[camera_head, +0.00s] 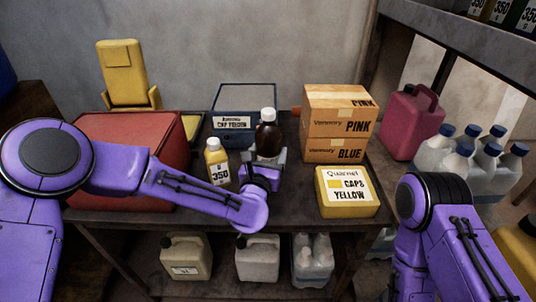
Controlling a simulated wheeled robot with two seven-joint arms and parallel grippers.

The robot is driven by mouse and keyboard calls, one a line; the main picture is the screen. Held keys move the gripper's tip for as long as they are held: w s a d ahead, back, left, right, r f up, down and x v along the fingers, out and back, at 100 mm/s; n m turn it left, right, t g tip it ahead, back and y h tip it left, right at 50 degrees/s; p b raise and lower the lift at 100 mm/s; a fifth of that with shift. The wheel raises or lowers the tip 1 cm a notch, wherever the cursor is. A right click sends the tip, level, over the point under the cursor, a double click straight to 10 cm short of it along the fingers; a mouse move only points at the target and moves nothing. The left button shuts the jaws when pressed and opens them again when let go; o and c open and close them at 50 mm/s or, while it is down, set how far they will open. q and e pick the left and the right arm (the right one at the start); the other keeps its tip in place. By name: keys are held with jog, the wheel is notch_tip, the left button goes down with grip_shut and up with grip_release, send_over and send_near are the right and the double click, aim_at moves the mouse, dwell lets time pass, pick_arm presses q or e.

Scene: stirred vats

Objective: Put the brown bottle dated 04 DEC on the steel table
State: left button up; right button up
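A brown bottle (268,134) with a white cap is upright near the middle of a dark table (290,203). A pale label shows low on it, but no date is readable. My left gripper (265,158) is at the bottle, with grey fingers on both sides of its lower part. I cannot tell whether the fingers press on it. The gripper hides the bottle's base, so I cannot tell whether it touches the table. My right arm is at the lower right; its gripper is out of view. I cannot tell whether the dark table is the steel one.
A yellow bottle (217,162) marked 350 stands just left. A red box (130,150), blue crate (232,134), cardboard boxes (338,124) and yellow box (347,192) surround the spot. Jugs (257,258) sit below. A magenta jug (412,122) and clear bottles (470,160) stand right.

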pick_arm(q)
jog(key=shift+f, duration=0.1)
jog(key=o, duration=1.6)
jog(key=shift+c, duration=0.2)
jog(key=shift+s+r, duration=0.2)
jog(key=shift+s, duration=0.05)
jog(key=b+v, duration=0.1)
jog(key=v, duration=1)
jog(key=shift+s, duration=0.35)
jog(key=shift+a, duration=0.15)
